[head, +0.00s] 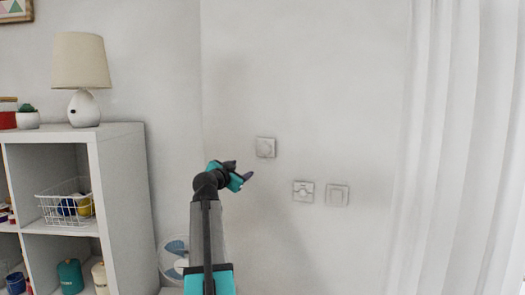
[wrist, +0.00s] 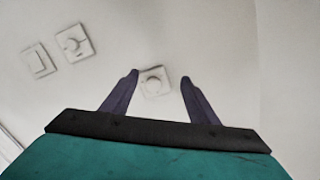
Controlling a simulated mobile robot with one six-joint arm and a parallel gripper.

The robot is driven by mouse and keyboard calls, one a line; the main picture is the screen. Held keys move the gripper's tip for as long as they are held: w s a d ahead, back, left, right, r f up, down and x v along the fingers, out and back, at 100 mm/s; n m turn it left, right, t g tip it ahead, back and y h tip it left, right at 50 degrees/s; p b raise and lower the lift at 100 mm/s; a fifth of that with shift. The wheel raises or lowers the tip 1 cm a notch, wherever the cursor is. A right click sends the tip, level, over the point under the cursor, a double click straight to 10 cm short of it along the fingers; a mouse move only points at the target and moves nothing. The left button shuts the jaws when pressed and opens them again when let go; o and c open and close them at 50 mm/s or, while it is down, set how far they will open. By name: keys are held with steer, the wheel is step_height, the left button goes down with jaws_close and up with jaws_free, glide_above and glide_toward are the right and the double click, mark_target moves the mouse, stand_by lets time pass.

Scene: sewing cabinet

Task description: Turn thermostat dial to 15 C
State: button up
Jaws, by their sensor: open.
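A square white plate with a round dial, which looks like the thermostat (head: 265,147), is on the pale wall, up and to the right of my gripper (head: 242,174) in the head view. In the wrist view my gripper (wrist: 160,76) is open, with its two dark purple fingers spread and empty. The thermostat dial (wrist: 154,81) shows between the fingertips there, nearer the left finger. It looks small and apart from the fingers. The dial's marks and setting are too small to read.
Two more white wall plates, a socket-like one (head: 303,191) and a switch-like one (head: 337,195), sit lower right of the thermostat. A white curtain (head: 455,150) hangs at right. A white shelf (head: 122,190) with a lamp (head: 82,65) and a fan (head: 174,257) stand left.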

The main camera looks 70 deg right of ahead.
mark_target(264, 150)
steer(key=s+r+m, duration=0.1)
steer(key=s+r, duration=0.2)
steer(key=r, duration=0.2)
steer(key=shift+s+d+r+g+h, duration=0.15)
steer(key=shift+s+d+g+h, duration=0.15)
steer(key=shift+g+h, duration=0.1)
steer(key=shift+w, duration=0.1)
steer(key=shift+d+p, duration=2.2)
steer(key=shift+d, duration=4.7)
steer(key=c, duration=1)
steer(key=shift+c, duration=0.2)
